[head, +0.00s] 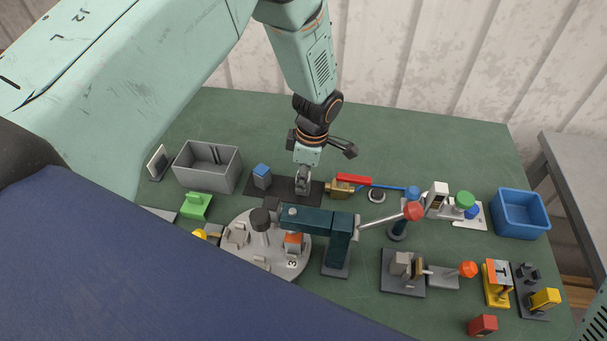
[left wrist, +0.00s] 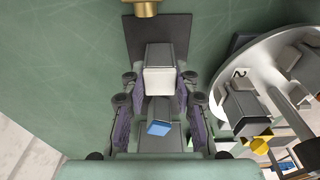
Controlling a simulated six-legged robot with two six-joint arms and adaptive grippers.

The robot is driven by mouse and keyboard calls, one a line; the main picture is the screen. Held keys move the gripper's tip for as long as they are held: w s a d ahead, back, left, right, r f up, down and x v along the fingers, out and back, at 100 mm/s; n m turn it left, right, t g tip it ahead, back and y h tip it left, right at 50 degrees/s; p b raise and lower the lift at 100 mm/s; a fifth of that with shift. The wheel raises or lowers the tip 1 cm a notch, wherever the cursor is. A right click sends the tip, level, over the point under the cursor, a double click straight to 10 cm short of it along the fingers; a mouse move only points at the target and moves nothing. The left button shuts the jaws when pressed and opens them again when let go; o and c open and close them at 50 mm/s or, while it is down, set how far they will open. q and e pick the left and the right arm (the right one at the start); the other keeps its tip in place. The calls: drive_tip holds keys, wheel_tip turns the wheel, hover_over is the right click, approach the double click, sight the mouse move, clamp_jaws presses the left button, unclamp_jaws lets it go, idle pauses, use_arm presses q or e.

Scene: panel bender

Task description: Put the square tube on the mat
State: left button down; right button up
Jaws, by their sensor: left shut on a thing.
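My left gripper (head: 303,184) points down over the dark mat (head: 283,186) at the back of the green table. In the left wrist view, the left gripper (left wrist: 162,88) is shut on the square tube (left wrist: 164,72), a grey block with a pale end face between its two fingers. The mat (left wrist: 139,35) shows behind the tube in that view. The fingers mostly hide the tube in the head view, and I cannot tell whether it touches the mat. My right gripper is not in view.
A blue-topped grey block (head: 262,177) stands at the mat's left end. A brass valve (head: 340,188) with a red handle is close on the right. A grey bin (head: 208,168) is at left. A round turntable (head: 240,258) and dark teal press (head: 335,228) stand in front.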

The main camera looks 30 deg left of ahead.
use_arm(q)
drive_tip(key=shift+w, duration=0.1)
drive_tip(key=shift+a+f, duration=0.1)
drive_tip(key=shift+f, duration=0.1)
drive_tip(key=c, duration=1.4)
unclamp_jaws()
drive_tip(key=shift+w+f, duration=0.1)
drive_tip(key=o, duration=0.4)
drive_tip(key=shift+s+r, duration=0.2)
drive_tip(key=shift+w, duration=0.1)
